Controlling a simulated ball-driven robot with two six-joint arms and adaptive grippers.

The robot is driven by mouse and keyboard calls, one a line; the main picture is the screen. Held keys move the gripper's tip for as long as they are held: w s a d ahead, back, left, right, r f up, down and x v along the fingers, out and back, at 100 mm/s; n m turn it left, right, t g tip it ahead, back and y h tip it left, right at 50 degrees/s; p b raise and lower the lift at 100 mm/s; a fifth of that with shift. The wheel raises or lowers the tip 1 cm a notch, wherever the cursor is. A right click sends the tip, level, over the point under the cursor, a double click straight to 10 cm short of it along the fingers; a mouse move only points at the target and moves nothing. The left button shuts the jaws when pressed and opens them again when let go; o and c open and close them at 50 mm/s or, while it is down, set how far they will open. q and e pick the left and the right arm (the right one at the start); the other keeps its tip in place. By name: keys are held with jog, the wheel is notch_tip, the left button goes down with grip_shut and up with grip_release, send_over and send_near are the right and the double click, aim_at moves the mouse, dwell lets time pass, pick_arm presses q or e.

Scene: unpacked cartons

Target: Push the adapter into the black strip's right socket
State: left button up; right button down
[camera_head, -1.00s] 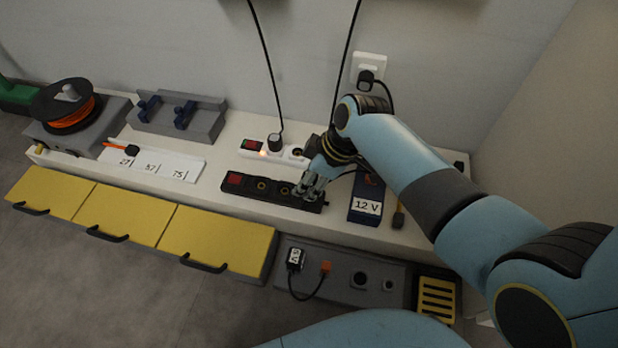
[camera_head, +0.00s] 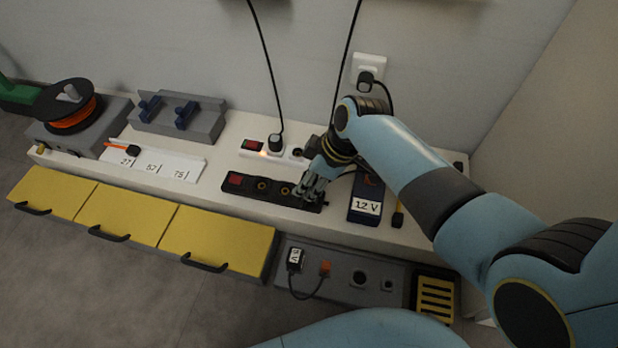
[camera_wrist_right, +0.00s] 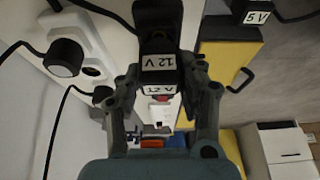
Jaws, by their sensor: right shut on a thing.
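My right gripper (camera_head: 312,194) is over the right end of the black strip (camera_head: 228,190). In the right wrist view my right gripper (camera_wrist_right: 160,82) is shut on the adapter (camera_wrist_right: 158,42), a dark block with a white "12 V" label. A second small label below it is only partly legible. The strip has a red switch at its left end and two sockets showing to the left of my fingers. The fingers hide the strip's right socket, and I cannot tell how far the adapter's prongs are in. My left gripper is not in view.
Behind stands a white strip (camera_head: 250,153) with a corded plug (camera_head: 276,143). Right of my gripper is a blue "12 V" box (camera_head: 366,204). Yellow drawers (camera_head: 215,240) and a grey panel (camera_head: 338,275) with a 5 V adapter (camera_head: 295,258) are in front.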

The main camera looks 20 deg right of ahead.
dwell(0.5)
jog(key=shift+f+p, duration=0.3)
jog(key=shift+f, duration=0.35)
dwell(1.9)
jog(key=c, duration=0.7)
grip_release()
jog(key=v, duration=1.2)
